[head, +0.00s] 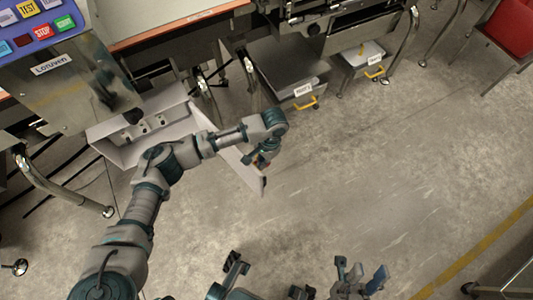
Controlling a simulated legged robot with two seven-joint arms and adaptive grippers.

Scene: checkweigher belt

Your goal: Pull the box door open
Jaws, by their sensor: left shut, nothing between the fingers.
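The light grey box (125,153) stands at the left below the control panel, its front open and small fittings inside showing. Its door (245,174) stands swung out to the right, well away from the opening. My left arm crosses in front of the box and hides part of it and the door. My left gripper (262,161) is shut and empty at the door's outer part; whether it touches the door I cannot tell.
The control panel (38,24) with coloured buttons is at the top left. Two grey bins (285,68) (352,52) with yellow handles are under the machine frame at the top. A red bin (512,28) is at the top right. The concrete floor in the middle and right is clear.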

